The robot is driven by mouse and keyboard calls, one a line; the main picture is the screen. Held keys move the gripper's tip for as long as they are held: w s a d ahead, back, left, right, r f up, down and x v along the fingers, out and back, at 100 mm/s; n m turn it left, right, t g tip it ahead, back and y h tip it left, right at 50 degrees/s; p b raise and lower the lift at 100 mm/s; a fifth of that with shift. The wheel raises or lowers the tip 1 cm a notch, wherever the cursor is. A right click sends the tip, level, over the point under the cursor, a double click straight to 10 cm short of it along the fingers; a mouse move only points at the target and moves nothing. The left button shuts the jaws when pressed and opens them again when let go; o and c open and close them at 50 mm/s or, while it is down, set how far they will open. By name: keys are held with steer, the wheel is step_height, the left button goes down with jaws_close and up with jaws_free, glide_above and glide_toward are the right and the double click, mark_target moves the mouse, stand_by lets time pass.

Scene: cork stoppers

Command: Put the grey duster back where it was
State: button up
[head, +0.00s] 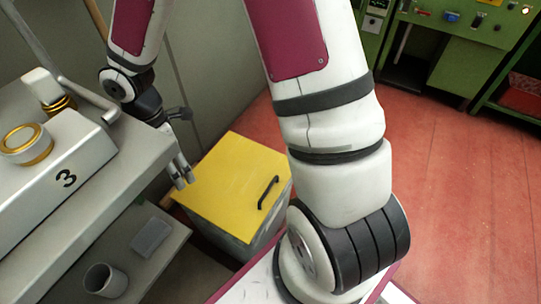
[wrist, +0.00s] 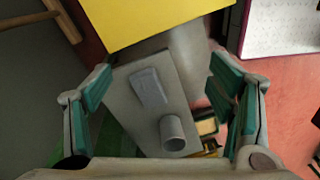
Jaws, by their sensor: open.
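A grey block that looks like the duster (head: 151,236) lies flat on the lower grey shelf (head: 172,247) at the left, beside a grey cup (head: 105,281). In the wrist view the duster (wrist: 149,87) shows between my fingers but well beyond them, with the cup (wrist: 172,132) near it. My gripper (head: 183,174) is open and empty. In the head view it hangs above and to the right of the duster, close to the yellow lid. Nothing touches the duster except the shelf under it.
A bin with a yellow lid (head: 228,178) and black handle (head: 268,192) stands right of the shelf. Red floor (head: 470,190) is open at right; green benches stand behind.

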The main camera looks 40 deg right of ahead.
steer(key=s+d+r+m+h, duration=0.1)
steer(key=s+d+r+m, duration=0.3)
steer(key=s+r, duration=0.3)
steer(key=s+d+r+m+h, duration=0.2)
steer(key=s+d+r+m, duration=0.25)
steer(key=r, duration=0.45)
steer(key=s+a+r+m+y, duration=0.1)
steer(key=s+r+m, duration=0.2)
steer(key=s, duration=0.5)
steer(key=s+a+r+m+t+y, duration=0.1)
steer(key=s+r+m+y, duration=0.1)
steer(key=s+m, duration=0.3)
steer(key=s+r, duration=0.1)
steer(key=s, duration=0.1)
steer(key=shift+s+t, duration=0.3)
steer(key=shift+s, duration=0.1)
steer(key=shift+m, duration=0.25)
step_height(320, 180, up, 28)
steer(key=t+p, duration=0.3)
steer(key=p, duration=2.3)
steer(key=shift+d+f+t, duration=0.2)
steer(key=shift+d+t, duration=0.1)
steer(key=shift+t, duration=0.1)
